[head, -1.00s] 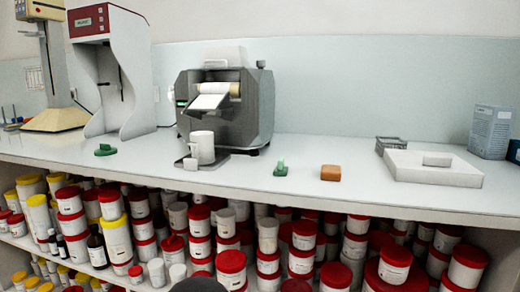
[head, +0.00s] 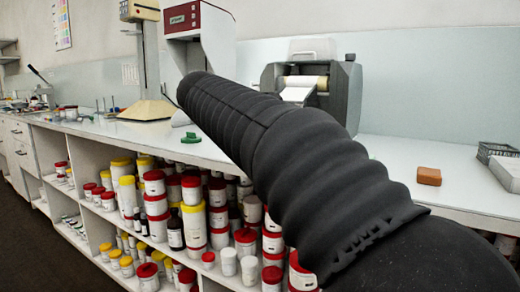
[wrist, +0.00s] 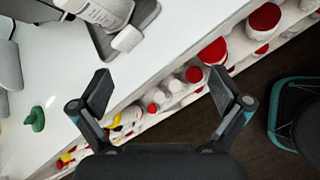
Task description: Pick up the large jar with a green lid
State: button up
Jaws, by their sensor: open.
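No large jar with a green lid shows in either view; the lids I can make out are red, yellow or white. A small green object (head: 190,138) lies on the counter in the head view, left of my arm, and a green object also shows at the left of the wrist view (wrist: 36,118). My gripper (wrist: 160,85) is open and empty in the wrist view, over the counter's front edge with shelved jars below and beyond it. In the head view, my black-sleeved arm hides the middle of the counter and shelves, and my gripper is out of sight.
Shelves below hold several red-lidded jars (head: 154,182) and yellow-lidded jars (head: 122,168).

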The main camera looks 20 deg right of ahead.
jog(key=w+r+n+h+b, duration=0.1)
jog(key=w+r+n+h, duration=0.4)
jog(key=w, duration=0.3)
jog(key=shift+g+y, duration=0.3)
jog(key=shift+y, duration=0.3)
jog(key=x, duration=0.2)
jog(key=b+x, duration=0.1)
jog(key=x, duration=0.1)
jog(key=r+x, duration=0.1)
jog(key=x, duration=0.1)
jog(key=shift+w+d+f, duration=0.15)
jog(key=shift+d+f, duration=0.05)
jog(key=shift+d, duration=0.3)
jog(key=shift+r+b+x, duration=0.2)
jog(key=shift+b+x, duration=0.25)
jog(key=shift+x, duration=1.05)
jog(key=shift+r+b+x, duration=0.2)
jog(key=shift+b+x, duration=0.2)
jog(key=shift+x, duration=1.05)
jog(key=shift+d, duration=0.15)
jog(key=c, duration=1.2)
